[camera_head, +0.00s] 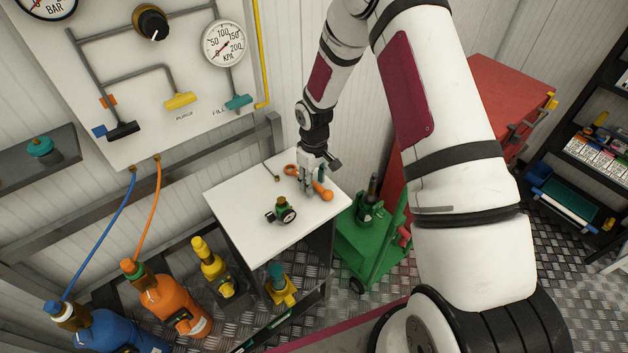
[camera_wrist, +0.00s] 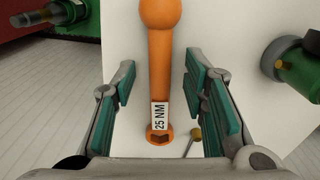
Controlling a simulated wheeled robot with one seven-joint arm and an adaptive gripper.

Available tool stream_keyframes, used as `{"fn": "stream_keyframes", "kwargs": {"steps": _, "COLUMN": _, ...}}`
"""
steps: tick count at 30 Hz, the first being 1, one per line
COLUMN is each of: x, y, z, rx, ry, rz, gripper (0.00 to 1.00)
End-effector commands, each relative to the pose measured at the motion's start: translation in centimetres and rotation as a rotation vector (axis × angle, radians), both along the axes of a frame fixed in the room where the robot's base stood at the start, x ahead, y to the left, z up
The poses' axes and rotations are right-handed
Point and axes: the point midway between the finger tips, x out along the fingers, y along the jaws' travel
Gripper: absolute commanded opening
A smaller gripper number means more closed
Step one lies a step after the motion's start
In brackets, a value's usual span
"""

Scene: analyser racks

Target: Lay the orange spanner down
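The orange spanner (camera_head: 325,194) lies on the white tabletop, near its back right part. In the wrist view the spanner (camera_wrist: 160,70) runs lengthwise between my fingers, with its round knob at the top, a "25 NM" label and a ring end at the bottom. My gripper (camera_head: 311,190) is low over the spanner, pointing down. In the wrist view my gripper (camera_wrist: 160,95) is open, its teal pads on either side of the handle with a gap on both sides. In the head view my fingers hide the spanner's middle.
A small brass-tipped rod (camera_head: 272,173) lies at the back. A green cart (camera_head: 362,245) is right of the table. The table's front is clear.

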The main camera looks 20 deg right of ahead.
Motion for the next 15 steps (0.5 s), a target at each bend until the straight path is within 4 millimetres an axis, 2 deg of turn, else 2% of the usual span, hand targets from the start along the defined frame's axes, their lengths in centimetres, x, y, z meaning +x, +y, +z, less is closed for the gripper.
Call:
{"fn": "stream_keyframes", "kwargs": {"steps": 4, "x": 0.0, "y": 0.0, "z": 0.2, "rx": 0.0, "ry": 0.0, "rz": 0.0, "gripper": 0.4}}
{"fn": "stream_keyframes", "kwargs": {"steps": 7, "x": 0.1, "y": 0.0, "z": 1.1, "rx": 0.0, "ry": -0.001, "rz": 0.0, "gripper": 0.4}}
{"fn": "stream_keyframes", "kwargs": {"steps": 15, "x": 0.1, "y": 0.0, "z": 6.2, "rx": -0.001, "ry": -0.005, "rz": 0.0, "gripper": 0.4}}
